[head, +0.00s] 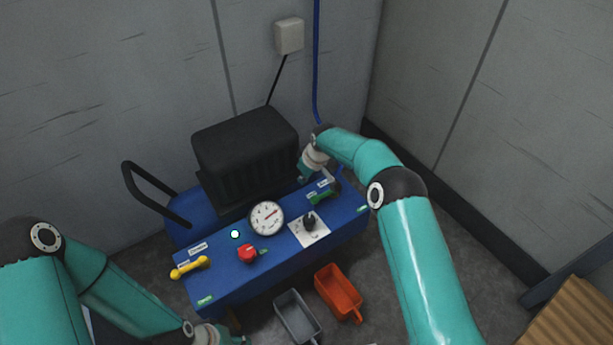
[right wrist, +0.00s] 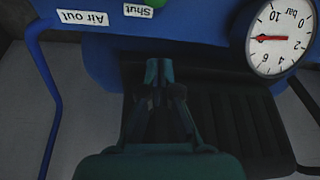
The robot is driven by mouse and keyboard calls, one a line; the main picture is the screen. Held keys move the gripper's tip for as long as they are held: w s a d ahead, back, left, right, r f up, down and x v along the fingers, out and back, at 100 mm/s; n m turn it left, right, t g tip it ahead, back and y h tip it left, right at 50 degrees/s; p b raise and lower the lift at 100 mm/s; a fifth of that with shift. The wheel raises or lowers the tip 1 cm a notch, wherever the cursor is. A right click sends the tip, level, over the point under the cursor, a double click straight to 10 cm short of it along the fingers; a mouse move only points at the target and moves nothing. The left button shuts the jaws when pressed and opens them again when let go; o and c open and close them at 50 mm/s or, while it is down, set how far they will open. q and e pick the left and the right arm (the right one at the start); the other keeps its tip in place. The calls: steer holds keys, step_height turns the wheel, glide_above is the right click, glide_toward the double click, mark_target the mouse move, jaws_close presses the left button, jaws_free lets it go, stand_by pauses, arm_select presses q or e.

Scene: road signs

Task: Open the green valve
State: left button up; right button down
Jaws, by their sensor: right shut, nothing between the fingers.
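The green valve handle (head: 320,197) is on the top of the blue machine (head: 225,280), right of the gauge. A small green part (right wrist: 154,3) shows at the top edge of the right wrist view, beside the "Shut" label (right wrist: 138,11). My right gripper (head: 303,178) is at the back edge of the machine, behind and left of the green handle, apart from it. In the right wrist view its fingers (right wrist: 158,72) are together and empty. My left gripper is mostly cut off at the bottom edge of the head view.
A black ribbed block (head: 245,150) stands behind the panel, left of my right gripper. The gauge (head: 267,218), red knob (head: 247,254), yellow handle (head: 188,267) and black switch (head: 310,222) share the panel. Grey (head: 297,318) and orange (head: 339,293) bins are in front.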

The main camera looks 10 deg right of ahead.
mark_target(326, 194)
steer(key=b+x, duration=0.1)
steer(key=x, duration=0.3)
steer(key=shift+f, duration=0.15)
steer(key=shift+s+d+b, duration=0.3)
steer(key=shift+s+d, duration=0.1)
steer(key=shift+s, duration=0.1)
steer(key=shift+s+d+f+b, duration=0.15)
steer(key=shift+s+d, duration=0.2)
steer(key=shift+s, duration=0.2)
steer(key=shift+s+d+f+b, duration=0.15)
steer(key=shift+s+d, duration=0.2)
steer(key=shift+s, duration=0.25)
